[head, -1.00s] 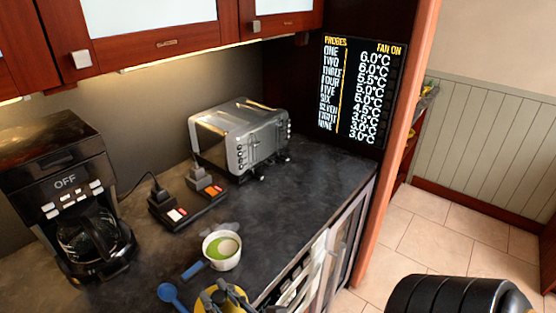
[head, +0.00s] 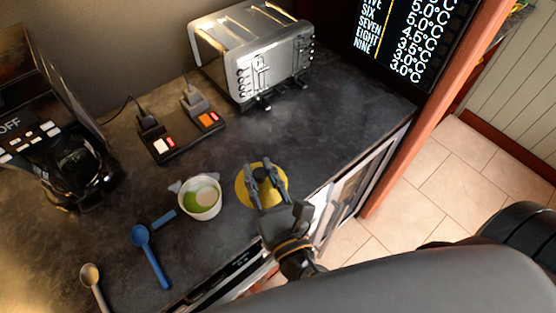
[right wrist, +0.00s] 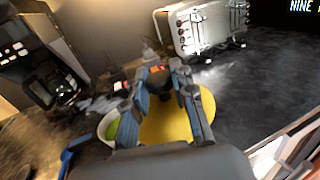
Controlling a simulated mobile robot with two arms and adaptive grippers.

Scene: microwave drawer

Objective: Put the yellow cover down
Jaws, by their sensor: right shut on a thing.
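The yellow cover (head: 244,189) is a round disc with a dark knob. My right gripper (head: 262,174) is shut on the knob, above the dark counter near its front edge. The right wrist view also shows the cover (right wrist: 178,122) below and between the fingers of the right gripper (right wrist: 161,80). I cannot tell whether the cover touches the counter. A white bowl (head: 199,199) with green contents stands just left of the cover. My left gripper is not in view.
A blue spoon (head: 150,256) and a metal spoon (head: 93,286) lie at the front left. A coffee maker (head: 62,160) stands left, a power strip (head: 182,138) and a toaster (head: 255,50) behind. The counter (head: 335,120) is clear right of the cover.

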